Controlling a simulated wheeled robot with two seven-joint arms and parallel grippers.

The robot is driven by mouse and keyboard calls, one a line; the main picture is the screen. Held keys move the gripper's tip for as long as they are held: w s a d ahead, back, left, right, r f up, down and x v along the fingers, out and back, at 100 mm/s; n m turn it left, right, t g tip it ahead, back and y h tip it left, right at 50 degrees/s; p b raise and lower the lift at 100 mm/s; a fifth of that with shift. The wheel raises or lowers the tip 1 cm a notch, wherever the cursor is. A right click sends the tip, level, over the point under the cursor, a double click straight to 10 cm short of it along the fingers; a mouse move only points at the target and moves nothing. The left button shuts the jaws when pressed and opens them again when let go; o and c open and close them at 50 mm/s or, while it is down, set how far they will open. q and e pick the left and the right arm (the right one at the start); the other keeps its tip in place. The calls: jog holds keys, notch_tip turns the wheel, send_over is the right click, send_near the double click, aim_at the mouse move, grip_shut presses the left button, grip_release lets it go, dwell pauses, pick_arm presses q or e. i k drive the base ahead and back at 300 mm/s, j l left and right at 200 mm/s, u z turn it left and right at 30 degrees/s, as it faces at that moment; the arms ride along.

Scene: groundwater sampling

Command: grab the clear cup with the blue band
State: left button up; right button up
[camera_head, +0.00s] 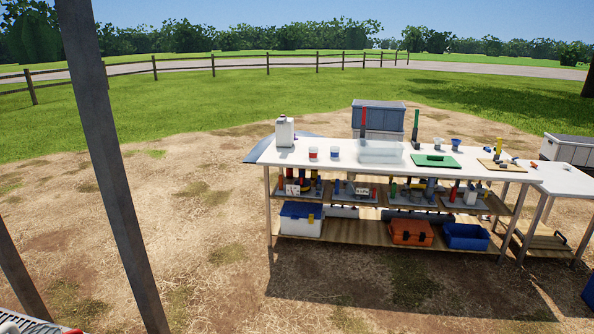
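A small clear or whitish cup with a blue band (335,153) stands upright on the white tabletop (290,156), left of the middle of the long table. A similar cup with a red band (313,153) stands just to its left, with a small gap between them. A clear, box-like tray (380,151) stands to its right. The table is some distance away. Neither of my grippers is in view.
A white jug (284,132) stands at the table's back left. A green board (435,160) lies farther right. Shelves below hold bottles, a blue-lidded box (301,219) and an orange case (411,232). A slanted grey post (110,170) crosses the left. Dirt ground before the table is open.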

aim_at(334, 151)
jog(key=i, duration=2.35)
